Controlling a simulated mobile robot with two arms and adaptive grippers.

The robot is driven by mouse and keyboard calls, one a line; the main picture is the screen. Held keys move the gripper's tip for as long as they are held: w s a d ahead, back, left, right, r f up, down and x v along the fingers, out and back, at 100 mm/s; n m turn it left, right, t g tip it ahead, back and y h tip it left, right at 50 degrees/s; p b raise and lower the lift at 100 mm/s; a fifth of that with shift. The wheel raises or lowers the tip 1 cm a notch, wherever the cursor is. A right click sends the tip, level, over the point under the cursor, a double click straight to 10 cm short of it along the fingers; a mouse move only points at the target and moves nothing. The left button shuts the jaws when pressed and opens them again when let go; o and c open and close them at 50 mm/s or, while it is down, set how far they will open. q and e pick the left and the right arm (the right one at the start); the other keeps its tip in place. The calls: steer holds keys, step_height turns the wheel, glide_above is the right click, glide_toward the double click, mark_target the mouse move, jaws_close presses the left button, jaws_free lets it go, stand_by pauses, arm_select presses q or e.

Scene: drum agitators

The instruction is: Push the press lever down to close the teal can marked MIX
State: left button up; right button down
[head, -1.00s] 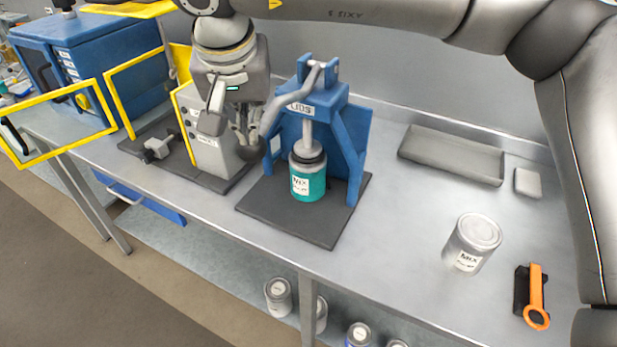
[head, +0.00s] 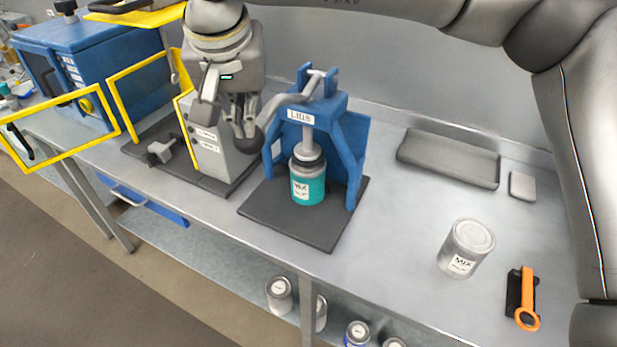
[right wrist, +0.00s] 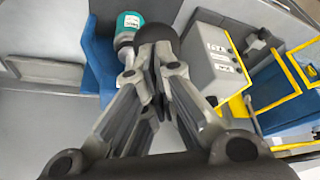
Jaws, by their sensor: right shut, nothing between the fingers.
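The teal can marked MIX (head: 307,190) stands upright on the press's dark base, under the plunger (head: 307,152). The plunger's foot is down at the can's top; I cannot tell whether a lid is seated. The press lever (head: 287,101) slopes down leftward from the top of the blue press (head: 354,150) to a dark knob. My right gripper (head: 240,130) is shut and empty, with its fingertips at the knob. In the right wrist view the fingertips (right wrist: 160,75) lie against or just over the knob (right wrist: 165,40), and the teal can (right wrist: 129,24) shows beyond. My left gripper is out of view.
A grey box machine (head: 210,148) stands close left of the press. Right on the bench are a grey tray (head: 450,158), a small grey block (head: 522,186), a grey MIX can (head: 466,248) and an orange-handled tool (head: 527,300).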

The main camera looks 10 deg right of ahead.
steer(key=shift+r, duration=0.2)
steer(key=shift+r+p, duration=1.75)
steer(key=shift+r, duration=0.45)
step_height(320, 180, up, 8)
steer(key=w+d+p, duration=0.1)
steer(key=p, duration=0.6)
steer(key=shift+w+d, duration=0.15)
steer(key=shift+w, duration=0.25)
step_height(320, 180, up, 7)
steer(key=p, duration=0.5)
steer(key=shift+p, duration=0.3)
steer(key=shift+f, duration=0.2)
